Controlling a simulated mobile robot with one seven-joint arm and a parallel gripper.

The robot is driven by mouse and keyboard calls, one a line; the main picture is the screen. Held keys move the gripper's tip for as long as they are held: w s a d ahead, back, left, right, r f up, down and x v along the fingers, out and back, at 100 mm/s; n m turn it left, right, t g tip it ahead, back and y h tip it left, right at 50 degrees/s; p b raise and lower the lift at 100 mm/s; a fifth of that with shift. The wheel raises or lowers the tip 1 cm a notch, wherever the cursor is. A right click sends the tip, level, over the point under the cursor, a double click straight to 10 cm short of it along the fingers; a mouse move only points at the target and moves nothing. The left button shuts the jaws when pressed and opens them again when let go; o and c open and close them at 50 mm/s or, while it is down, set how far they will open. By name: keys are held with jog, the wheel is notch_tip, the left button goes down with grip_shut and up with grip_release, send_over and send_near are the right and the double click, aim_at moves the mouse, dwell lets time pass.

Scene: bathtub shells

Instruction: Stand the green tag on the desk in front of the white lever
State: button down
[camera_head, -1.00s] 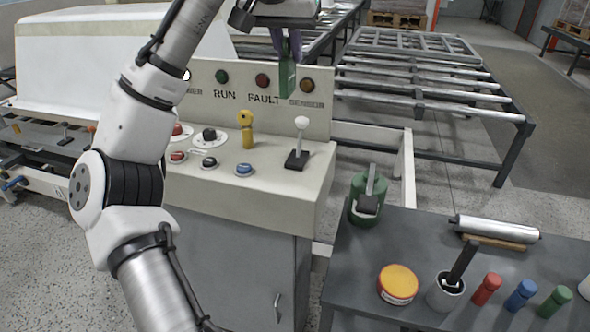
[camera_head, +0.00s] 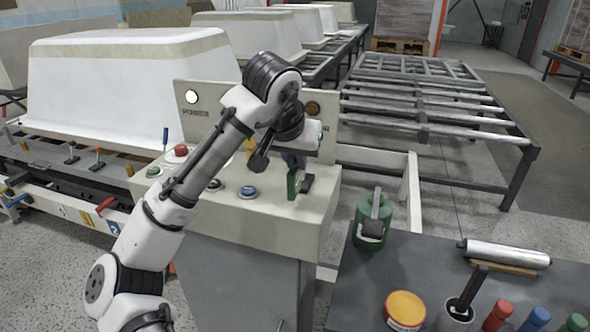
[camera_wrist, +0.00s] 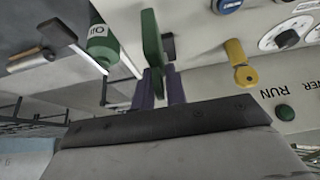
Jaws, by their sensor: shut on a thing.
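The green tag (camera_head: 293,184) is upright in my gripper (camera_head: 293,161), over the sloped cream desk top (camera_head: 264,208). In the wrist view the tag (camera_wrist: 152,38) sticks out from the purple fingers of my gripper (camera_wrist: 159,76), which are shut on it. The white lever's black base (camera_head: 307,183) shows just right of and behind the tag. The lever's knob is hidden by my arm and gripper. I cannot tell whether the tag's lower edge touches the desk.
A blue button (camera_head: 248,192) is left of the tag, and a yellow lever (camera_wrist: 240,64) stands nearby. The upright panel (camera_head: 205,95) is behind.

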jog(key=shift+f, duration=1.3)
jog(key=shift+f, duration=0.15)
jog(key=c, duration=1.4)
grip_release()
jog(key=shift+c, duration=0.2)
jog(key=v, duration=1.2)
jog(key=shift+r, duration=0.2)
jog(key=shift+w, duration=0.15)
